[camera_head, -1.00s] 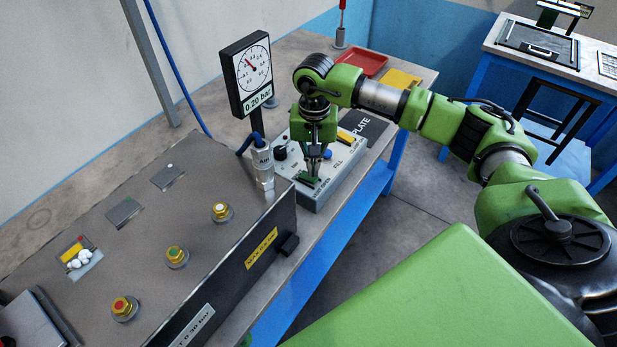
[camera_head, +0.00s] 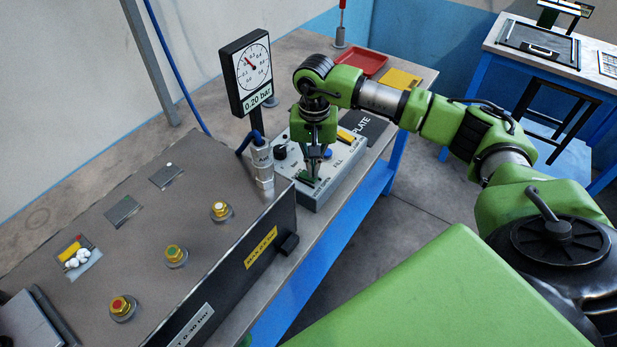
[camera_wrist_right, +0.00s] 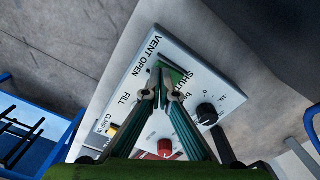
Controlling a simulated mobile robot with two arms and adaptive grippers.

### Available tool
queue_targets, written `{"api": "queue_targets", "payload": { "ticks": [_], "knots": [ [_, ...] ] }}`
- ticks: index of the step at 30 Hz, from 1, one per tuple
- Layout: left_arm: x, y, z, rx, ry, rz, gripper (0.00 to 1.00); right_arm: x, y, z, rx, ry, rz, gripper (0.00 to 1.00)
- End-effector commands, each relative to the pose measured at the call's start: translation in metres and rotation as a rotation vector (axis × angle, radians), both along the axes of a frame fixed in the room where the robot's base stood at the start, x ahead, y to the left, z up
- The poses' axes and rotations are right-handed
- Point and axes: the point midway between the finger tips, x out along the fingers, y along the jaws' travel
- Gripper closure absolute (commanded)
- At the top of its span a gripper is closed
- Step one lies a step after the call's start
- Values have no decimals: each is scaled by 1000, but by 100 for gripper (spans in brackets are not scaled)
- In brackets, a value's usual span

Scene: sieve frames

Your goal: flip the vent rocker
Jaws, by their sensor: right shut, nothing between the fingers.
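The green vent rocker (camera_wrist_right: 184,75) sits on the pale control box (camera_head: 349,171), between the VENT OPEN and SHUT labels in the wrist view. In the head view the rocker (camera_head: 304,180) shows partly beside the fingertips. My right gripper (camera_head: 313,178) points down over the near end of the box. It is shut and empty. In the wrist view its fingertips (camera_wrist_right: 161,70) lie at the rocker, partly covering it. I cannot tell whether they touch it. My left gripper is not in view.
The box also has a black knob (camera_wrist_right: 207,113), a red button (camera_wrist_right: 165,148) and a yellow control (camera_head: 346,136). The gauge (camera_head: 247,72) reads 0.20 bar. A metal cylinder (camera_head: 263,172) and a large grey cabinet (camera_head: 120,255) stand to the left. A red tray (camera_head: 362,63) lies behind.

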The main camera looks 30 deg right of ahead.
Motion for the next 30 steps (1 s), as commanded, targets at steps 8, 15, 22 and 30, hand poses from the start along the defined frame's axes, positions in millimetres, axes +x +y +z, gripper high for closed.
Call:
{"api": "queue_targets", "payload": {
  "ticks": [8, 15, 22, 30],
  "knots": [
    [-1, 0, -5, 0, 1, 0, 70, 0, 0, -5, 0, 0, -1, 100],
    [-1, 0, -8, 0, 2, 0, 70, 0, 0, -9, 0, 0, -1, 100],
    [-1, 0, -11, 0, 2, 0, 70, 0, 0, -12, 0, 0, -1, 100],
    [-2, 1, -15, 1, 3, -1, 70, 0, 0, -16, 0, 0, 0, 100]
  ]
}}
